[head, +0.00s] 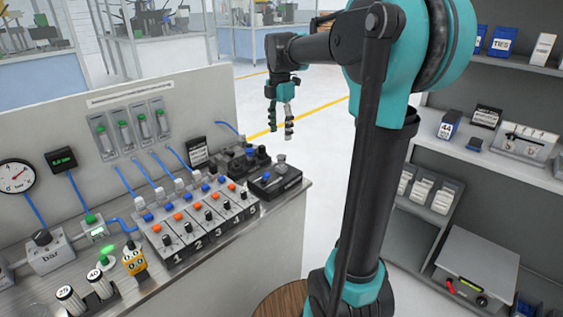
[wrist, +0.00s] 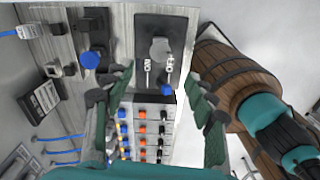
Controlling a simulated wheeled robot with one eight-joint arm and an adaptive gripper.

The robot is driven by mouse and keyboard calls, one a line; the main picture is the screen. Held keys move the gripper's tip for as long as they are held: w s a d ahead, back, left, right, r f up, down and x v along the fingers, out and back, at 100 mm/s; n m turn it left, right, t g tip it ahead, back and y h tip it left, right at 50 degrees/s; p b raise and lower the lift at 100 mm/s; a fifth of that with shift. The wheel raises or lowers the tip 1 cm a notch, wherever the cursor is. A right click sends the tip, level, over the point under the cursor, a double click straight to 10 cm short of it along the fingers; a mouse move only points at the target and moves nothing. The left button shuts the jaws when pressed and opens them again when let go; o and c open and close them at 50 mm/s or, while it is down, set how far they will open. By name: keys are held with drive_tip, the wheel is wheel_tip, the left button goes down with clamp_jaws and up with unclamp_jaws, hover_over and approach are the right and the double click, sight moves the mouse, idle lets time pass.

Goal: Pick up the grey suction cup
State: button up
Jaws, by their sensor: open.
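A grey suction cup, round from above, stands on a small black tray (head: 272,190) at the right end of the bench; its top shows in the head view (head: 281,159). In the wrist view the grey suction cup (wrist: 160,49) lies on the dark tray (wrist: 178,25), beyond my fingertips. My gripper (head: 281,132) points down in the head view, above and beyond the bench end. The cup and fingers are apart.
A blue piece (wrist: 166,90) and small white labels share the tray. A numbered valve block (head: 200,222) with orange and blue knobs stands beside it. A black box with knobs (head: 243,160) stands behind. A wooden barrel (wrist: 232,80) is right of the bench. Shelves (head: 490,150) stand far right.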

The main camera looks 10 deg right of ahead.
sight(281, 156)
wheel_tip(281, 156, down, 12)
drive_tip(key=shift+d+r, duration=0.1)
drive_tip(key=shift+d, duration=0.05)
drive_tip(key=c, duration=1)
